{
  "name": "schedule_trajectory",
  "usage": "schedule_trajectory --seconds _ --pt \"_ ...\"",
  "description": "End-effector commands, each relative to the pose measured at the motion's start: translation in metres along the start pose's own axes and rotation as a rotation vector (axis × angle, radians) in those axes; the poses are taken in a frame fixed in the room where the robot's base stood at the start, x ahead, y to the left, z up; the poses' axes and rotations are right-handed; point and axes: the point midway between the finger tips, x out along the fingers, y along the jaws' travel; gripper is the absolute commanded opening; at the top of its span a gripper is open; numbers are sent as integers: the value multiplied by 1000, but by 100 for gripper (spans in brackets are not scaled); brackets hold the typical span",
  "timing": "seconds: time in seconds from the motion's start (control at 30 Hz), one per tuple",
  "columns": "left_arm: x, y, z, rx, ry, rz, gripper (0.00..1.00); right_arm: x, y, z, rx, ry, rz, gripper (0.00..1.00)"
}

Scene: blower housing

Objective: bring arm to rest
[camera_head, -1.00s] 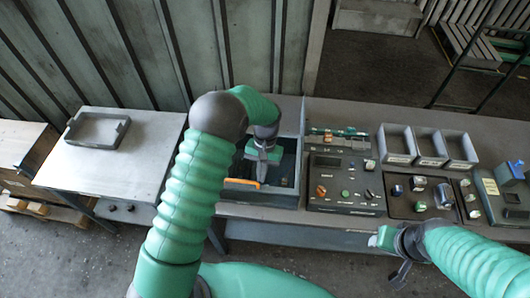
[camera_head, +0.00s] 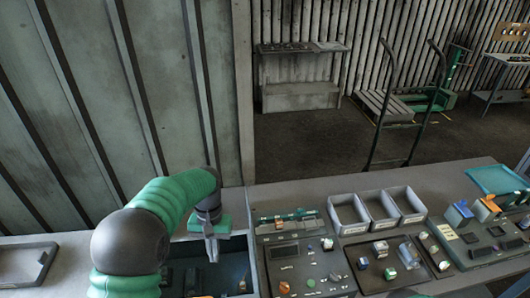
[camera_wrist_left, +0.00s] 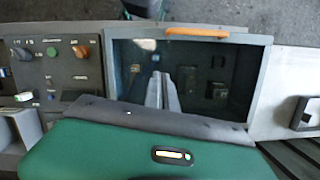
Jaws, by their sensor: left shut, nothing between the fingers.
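My left arm comes in from the lower left in the head view, bent over the bench. Its gripper (camera_head: 211,250) points down over an open dark bin (camera_head: 236,272). In the left wrist view the two fingers (camera_wrist_left: 162,92) are together with nothing between them, in front of the bin's opening (camera_wrist_left: 261,90). I cannot tell how far above the bin floor the tips are. My right gripper is not in view.
A control panel (camera_head: 305,268) with knobs stands right of the bin, with a row of grey trays (camera_head: 380,212) behind. An orange handle (camera_wrist_left: 196,32) lies along the bin's edge. A grey tray (camera_head: 25,265) is at left. A trolley (camera_head: 385,105) stands on the far floor.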

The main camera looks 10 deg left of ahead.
Motion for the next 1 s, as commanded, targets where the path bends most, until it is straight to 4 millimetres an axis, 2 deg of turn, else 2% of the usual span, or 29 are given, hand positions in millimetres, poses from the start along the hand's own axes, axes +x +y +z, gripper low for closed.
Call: schedule_trajectory --seconds 0.17,0.53,0.57,0.6,0.73,0.9,1.0 --pt "1 -3 55 21 166 0 0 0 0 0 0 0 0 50" --pt "34 -10 158 57 431 -2 0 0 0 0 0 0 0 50" --pt "48 -10 158 59 441 -2 0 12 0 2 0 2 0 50" --pt "70 -10 150 58 438 -2 0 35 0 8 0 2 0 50" --pt "107 -10 143 58 435 -2 0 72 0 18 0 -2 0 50" --pt "135 -10 137 57 434 -2 0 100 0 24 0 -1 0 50" --pt "137 -10 137 57 434 -2 0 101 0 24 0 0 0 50"
